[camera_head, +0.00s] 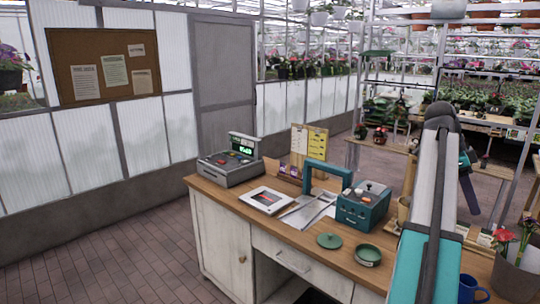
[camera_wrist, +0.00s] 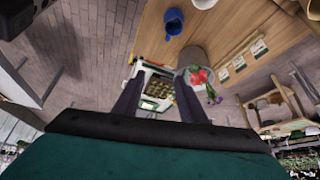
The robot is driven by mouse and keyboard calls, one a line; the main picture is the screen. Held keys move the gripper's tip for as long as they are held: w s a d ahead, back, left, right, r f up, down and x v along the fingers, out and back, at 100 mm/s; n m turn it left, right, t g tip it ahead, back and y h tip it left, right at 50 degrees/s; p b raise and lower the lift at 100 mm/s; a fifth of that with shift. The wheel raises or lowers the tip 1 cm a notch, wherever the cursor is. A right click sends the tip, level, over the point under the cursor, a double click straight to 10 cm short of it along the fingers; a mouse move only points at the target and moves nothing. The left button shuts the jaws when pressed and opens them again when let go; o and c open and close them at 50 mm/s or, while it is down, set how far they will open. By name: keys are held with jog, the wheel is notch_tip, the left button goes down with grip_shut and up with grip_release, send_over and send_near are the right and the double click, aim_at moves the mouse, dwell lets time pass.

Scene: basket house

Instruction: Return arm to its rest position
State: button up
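My arm (camera_head: 430,190) rises along the right side of the head view, with white and teal links and a dark joint at its top. Part of it stands in front of the desk's right end. In the wrist view my gripper (camera_wrist: 160,98) shows as two dark fingers spread apart. I cannot make out the fingertips clearly in the head view.
The wooden desk (camera_head: 290,230) carries a cash register (camera_head: 230,168), a teal box (camera_head: 362,208), a green dish (camera_head: 368,255) and its lid (camera_head: 328,241). A blue mug (camera_head: 470,290) and red flowers (camera_head: 503,236) are near the arm. The brick floor (camera_head: 110,255) at left is clear.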

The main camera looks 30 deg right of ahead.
jog(key=w+a+f+n+b, duration=0.1)
jog(key=w+a+f, duration=0.2)
jog(key=w+f, duration=0.25)
jog(key=w+a+f+n+g+b, duration=0.1)
jog(key=w+a+f, duration=0.25)
jog(key=f, duration=0.35)
jog(key=w+a+f+n+b, duration=0.1)
jog(key=w+a+f+n, duration=0.15)
jog(key=w+f, duration=0.35)
jog(key=w+a+f+n+b, duration=0.1)
jog(key=w+a+f+n, duration=0.1)
jog(key=a+f, duration=0.55)
jog(key=w+a+f+n+g+b, duration=0.15)
jog(key=a+f, duration=0.35)
jog(key=f, duration=0.6)
jog(key=w+a+f+n, duration=0.1)
jog(key=w+a+f, duration=0.1)
jog(key=a+f, duration=0.55)
jog(key=s+a+f+n+b, duration=0.1)
jog(key=s+a+f+n, duration=0.25)
jog(key=a+f, duration=0.7)
jog(key=s+a+f+n+b, duration=0.25)
jog(key=s+a+f, duration=0.35)
jog(key=f, duration=0.8)
jog(key=s+a+f+n+t+y+b, duration=0.1)
jog(key=s+a+f+n+y, duration=0.2)
jog(key=s+a+f+n, duration=1)
jog(key=s+a+f, duration=0.2)
jog(key=a, duration=0.1)
jog(key=shift+n, duration=0.4)
